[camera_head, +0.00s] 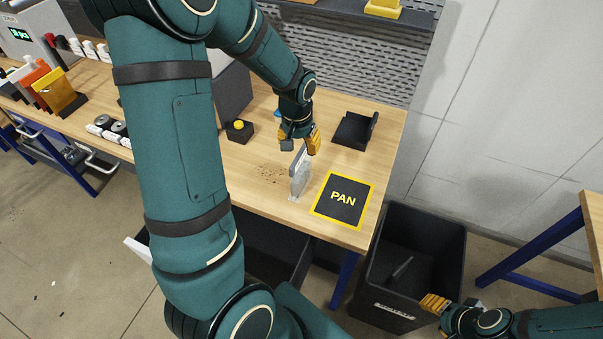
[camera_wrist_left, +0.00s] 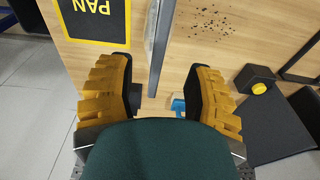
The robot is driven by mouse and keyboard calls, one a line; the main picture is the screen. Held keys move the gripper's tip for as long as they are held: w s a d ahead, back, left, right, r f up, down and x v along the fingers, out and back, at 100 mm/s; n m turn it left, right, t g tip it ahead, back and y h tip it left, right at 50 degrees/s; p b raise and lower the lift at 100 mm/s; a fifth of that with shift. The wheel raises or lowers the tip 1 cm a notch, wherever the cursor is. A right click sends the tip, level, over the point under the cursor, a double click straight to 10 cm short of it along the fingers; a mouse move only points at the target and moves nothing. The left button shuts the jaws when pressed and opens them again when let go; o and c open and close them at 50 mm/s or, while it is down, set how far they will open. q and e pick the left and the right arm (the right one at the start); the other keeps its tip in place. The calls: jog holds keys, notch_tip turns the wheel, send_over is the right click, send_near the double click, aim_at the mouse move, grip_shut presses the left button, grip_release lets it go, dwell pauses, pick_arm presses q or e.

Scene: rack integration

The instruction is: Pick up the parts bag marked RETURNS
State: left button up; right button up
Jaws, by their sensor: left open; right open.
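A thin grey upright piece with a pale, clear-looking lower part (camera_head: 299,176) stands on the table left of the PAN mat. It may be the parts bag; no RETURNS marking is readable. My left gripper (camera_head: 300,144) is open, pointing down at its upper end. In the left wrist view the grey piece (camera_wrist_left: 158,45) shows edge-on between the two open fingers (camera_wrist_left: 165,95); I see no clear contact. My right gripper (camera_head: 452,303) is open and empty, low at the right by the black bin.
The black PAN mat (camera_head: 342,200) with yellow border lies right of the piece. A black holder (camera_head: 355,130) and a yellow-button box (camera_head: 240,131) stand farther back. Dark specks (camera_head: 270,172) lie on the wood. A black bin (camera_head: 428,245) stands on the floor beyond the table edge.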

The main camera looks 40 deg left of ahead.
aim_at(301, 158)
pick_arm(q)
jog(key=shift+s+f, duration=0.15)
jog(key=shift+f, duration=0.3)
jog(key=f, duration=0.2)
jog(key=w+f, duration=0.1)
jog(key=f, duration=0.1)
jog(key=shift+d+f, duration=0.1)
jog(key=shift+f, duration=0.1)
jog(key=shift+s+f, duration=0.1)
jog(key=shift+f, duration=0.25)
grip_shut()
dwell(0.5)
